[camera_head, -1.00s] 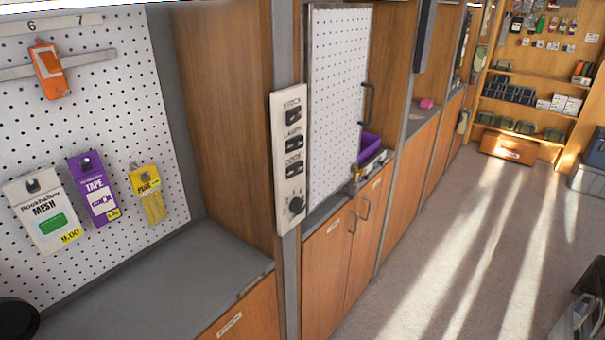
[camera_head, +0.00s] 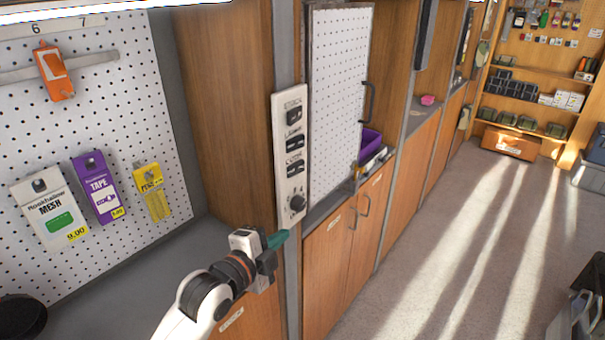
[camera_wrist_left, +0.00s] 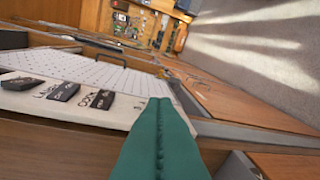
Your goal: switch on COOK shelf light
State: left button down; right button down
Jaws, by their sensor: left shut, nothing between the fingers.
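A cream switch panel (camera_head: 288,180) is mounted upright on the grey post. It carries three dark rocker switches: STOCK (camera_head: 294,116) at the top, LAMPS (camera_head: 294,144) in the middle, and COOK (camera_head: 295,169) lowest. Their on or off state is too small to tell. A round dark knob (camera_head: 297,203) sits below them. My left gripper (camera_head: 279,240), with green fingers, is shut and empty. Its tips are just below the panel's lower end in the head view. In the left wrist view the shut fingers (camera_wrist_left: 161,130) point along the panel, with the COOK switch (camera_wrist_left: 102,99) left of them.
A white pegboard door (camera_head: 338,95) with a dark handle is right of the panel. A purple bin (camera_head: 370,142) stands beyond it. The pegboard at left holds packets, including the purple TAPE (camera_head: 97,190). A grey counter (camera_head: 130,260) lies below.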

aim_at(302, 174)
pick_arm(q)
jog(key=w+d+r+m+t+h, duration=0.1)
jog(key=w+r+m, duration=0.2)
jog(key=r, duration=0.3)
jog(key=shift+d+m+h, duration=0.3)
jog(key=shift+m+h, duration=0.1)
jog(key=shift+w, duration=0.1)
jog(key=w+d+p, duration=0.1)
jog(key=w, duration=0.2)
jog(key=w+p, duration=0.2)
jog(key=w, duration=0.2)
jog(key=w+d+p, duration=0.1)
jog(key=w, duration=0.3)
jog(key=shift+w+d+p, duration=0.1)
jog(key=shift+d+p, duration=0.2)
jog(key=shift+p, duration=0.1)
jog(key=shift+d, duration=0.1)
